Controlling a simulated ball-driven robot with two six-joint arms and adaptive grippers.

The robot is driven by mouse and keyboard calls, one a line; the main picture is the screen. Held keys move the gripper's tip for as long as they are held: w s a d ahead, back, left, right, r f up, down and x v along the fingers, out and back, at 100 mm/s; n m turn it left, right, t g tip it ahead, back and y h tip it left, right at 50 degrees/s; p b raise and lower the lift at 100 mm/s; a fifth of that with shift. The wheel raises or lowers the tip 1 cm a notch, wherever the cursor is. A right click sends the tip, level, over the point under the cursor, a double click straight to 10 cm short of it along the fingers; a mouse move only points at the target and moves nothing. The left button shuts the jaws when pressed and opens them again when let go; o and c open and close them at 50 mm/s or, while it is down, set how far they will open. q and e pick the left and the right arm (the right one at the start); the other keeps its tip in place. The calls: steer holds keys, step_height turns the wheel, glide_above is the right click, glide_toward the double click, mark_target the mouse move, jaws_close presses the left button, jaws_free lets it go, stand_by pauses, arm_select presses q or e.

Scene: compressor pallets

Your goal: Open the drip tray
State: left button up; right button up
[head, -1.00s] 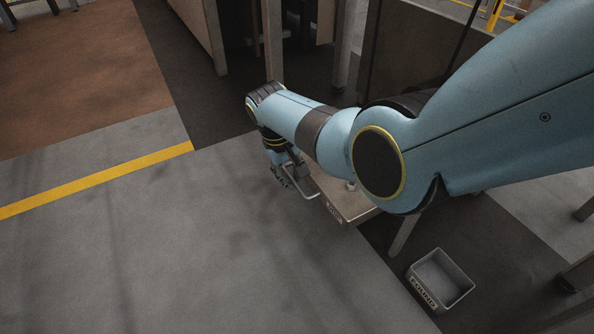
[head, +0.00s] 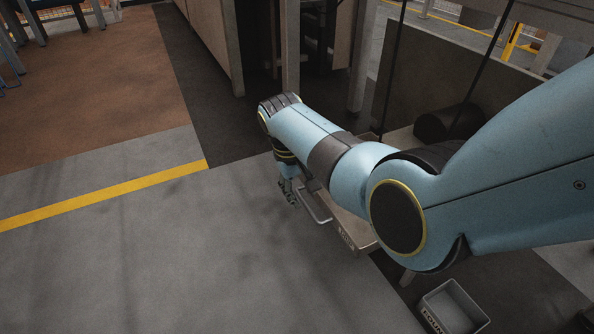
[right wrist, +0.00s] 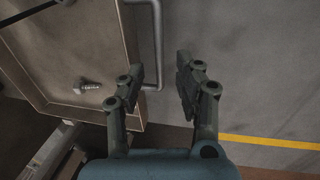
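My left gripper is out of view.
A grey labelled bin (head: 453,308) stands on the floor at lower right. A dark cylinder (head: 446,122) lies behind my arm. Posts and panels stand behind the tray. The grey floor to the left, with a yellow line (head: 110,195), is clear.

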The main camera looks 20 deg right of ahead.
step_height(320, 180, up, 9)
steer(key=a, duration=0.1)
steer(key=shift+a+f, duration=0.2)
steer(key=shift+a, duration=0.2)
